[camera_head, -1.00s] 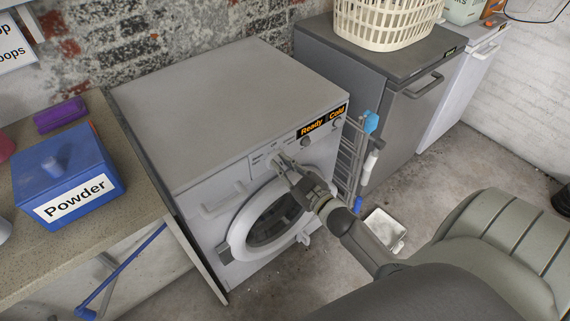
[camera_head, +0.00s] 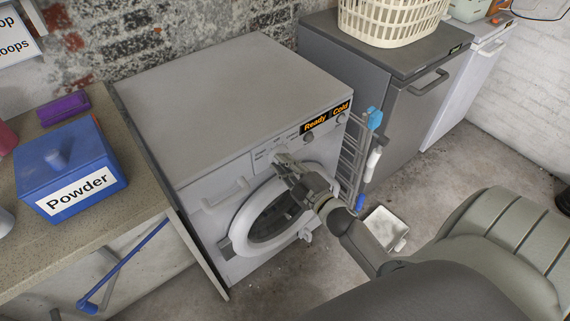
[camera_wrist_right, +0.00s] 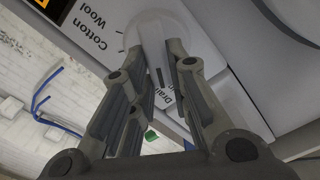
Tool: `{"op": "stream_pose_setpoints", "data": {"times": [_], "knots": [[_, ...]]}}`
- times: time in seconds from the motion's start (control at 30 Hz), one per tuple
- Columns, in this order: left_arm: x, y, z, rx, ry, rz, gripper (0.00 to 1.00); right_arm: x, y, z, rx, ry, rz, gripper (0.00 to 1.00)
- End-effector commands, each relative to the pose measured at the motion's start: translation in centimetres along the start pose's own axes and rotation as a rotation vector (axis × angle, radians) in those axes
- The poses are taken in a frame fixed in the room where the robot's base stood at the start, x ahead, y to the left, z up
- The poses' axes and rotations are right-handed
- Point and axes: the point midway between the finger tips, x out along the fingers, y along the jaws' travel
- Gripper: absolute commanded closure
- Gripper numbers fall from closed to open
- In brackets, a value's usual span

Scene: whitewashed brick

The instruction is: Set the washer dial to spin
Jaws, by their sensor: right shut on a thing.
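The white washer (camera_head: 235,95) stands against the brick wall, its round door (camera_head: 277,215) shut. Its display reads "Ready" and "Cold" (camera_head: 325,118). My right gripper (camera_head: 282,162) is at the front panel, shut on the dial. In the right wrist view the white dial (camera_wrist_right: 150,36) has its raised grip between my two fingers (camera_wrist_right: 156,62). Labels "Cotton", "Wool" and "Drain" show around it; other labels are hidden by the fingers. I cannot read which label the dial points at. My left gripper is not in view.
A blue "Powder" box (camera_head: 70,172) and a purple item (camera_head: 63,108) are on the counter (camera_head: 135,185) at left. A grey appliance (camera_head: 400,100) with a basket (camera_head: 390,20) stands right of a drying rack (camera_head: 357,165). A white tray (camera_head: 385,230) lies on the floor.

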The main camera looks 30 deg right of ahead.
Motion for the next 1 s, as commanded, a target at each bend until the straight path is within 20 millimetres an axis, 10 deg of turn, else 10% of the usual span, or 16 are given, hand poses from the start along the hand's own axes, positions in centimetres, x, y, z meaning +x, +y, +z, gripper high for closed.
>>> {"op": "stream_pose_setpoints", "data": {"times": [0.53,0.57,0.7,1.0], "knots": [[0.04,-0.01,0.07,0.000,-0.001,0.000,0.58,-0.03,-0.10,-0.02,-0.022,0.000,-0.001,1.00],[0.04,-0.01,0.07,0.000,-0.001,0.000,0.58,-0.03,-0.10,-0.02,-0.021,0.000,-0.001,0.79],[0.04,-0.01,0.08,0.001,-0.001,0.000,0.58,-0.03,-0.09,-0.01,-0.021,0.000,-0.001,0.62],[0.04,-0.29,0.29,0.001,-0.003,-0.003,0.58,-0.06,-0.07,0.00,-0.021,0.000,-0.001,0.62]]}}
